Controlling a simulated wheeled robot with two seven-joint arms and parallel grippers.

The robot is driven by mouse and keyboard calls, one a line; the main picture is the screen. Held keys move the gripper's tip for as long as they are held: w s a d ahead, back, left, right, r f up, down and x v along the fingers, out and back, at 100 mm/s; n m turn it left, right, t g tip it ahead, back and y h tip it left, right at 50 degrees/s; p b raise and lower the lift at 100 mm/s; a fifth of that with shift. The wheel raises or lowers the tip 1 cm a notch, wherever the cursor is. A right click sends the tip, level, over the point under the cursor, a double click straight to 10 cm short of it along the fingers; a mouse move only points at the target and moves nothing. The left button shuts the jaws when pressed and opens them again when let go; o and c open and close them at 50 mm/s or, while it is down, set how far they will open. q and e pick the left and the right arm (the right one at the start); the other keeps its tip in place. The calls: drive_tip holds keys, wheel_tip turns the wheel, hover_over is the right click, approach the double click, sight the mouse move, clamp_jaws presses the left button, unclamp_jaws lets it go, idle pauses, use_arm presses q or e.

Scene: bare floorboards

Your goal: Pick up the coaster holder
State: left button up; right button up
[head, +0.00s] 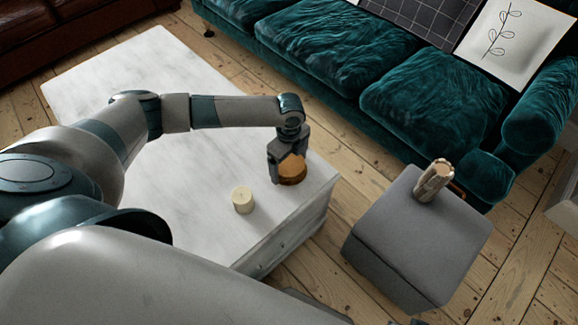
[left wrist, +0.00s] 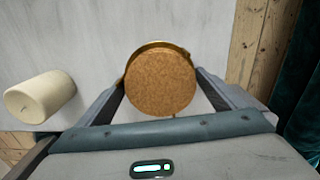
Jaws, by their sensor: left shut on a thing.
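The coaster holder (head: 292,169) is at the near right corner of the white table, with a round cork coaster on top. In the left wrist view the cork-topped holder (left wrist: 160,82) has a thin golden rim along its far edge. My left gripper (head: 288,168) reaches down from above and is shut on the holder, with one finger on each side. In the left wrist view its fingers (left wrist: 160,90) flank the cork disc. The holder's lower part is mostly hidden, and I cannot tell whether it touches the table. My right gripper is not in view.
A cream candle (head: 242,200) stands on the white table (head: 190,60), left of the holder; it also shows in the left wrist view (left wrist: 40,97). A grey ottoman (head: 420,235) bears a wooden object (head: 433,181). A teal sofa (head: 400,90) stands behind. The table's far left is clear.

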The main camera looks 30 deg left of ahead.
use_arm(q)
drive_tip(key=shift+r, duration=0.65)
drive_tip(key=shift+w+r, duration=0.1)
drive_tip(key=shift+r, duration=0.65)
drive_tip(key=w+d+r, duration=0.2)
drive_tip(key=d+r, duration=0.6)
drive_tip(key=d, duration=0.3)
drive_tip(key=shift+d, duration=0.25)
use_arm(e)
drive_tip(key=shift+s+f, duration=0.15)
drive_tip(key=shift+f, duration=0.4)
use_arm(q)
drive_tip(key=shift+r, duration=0.1)
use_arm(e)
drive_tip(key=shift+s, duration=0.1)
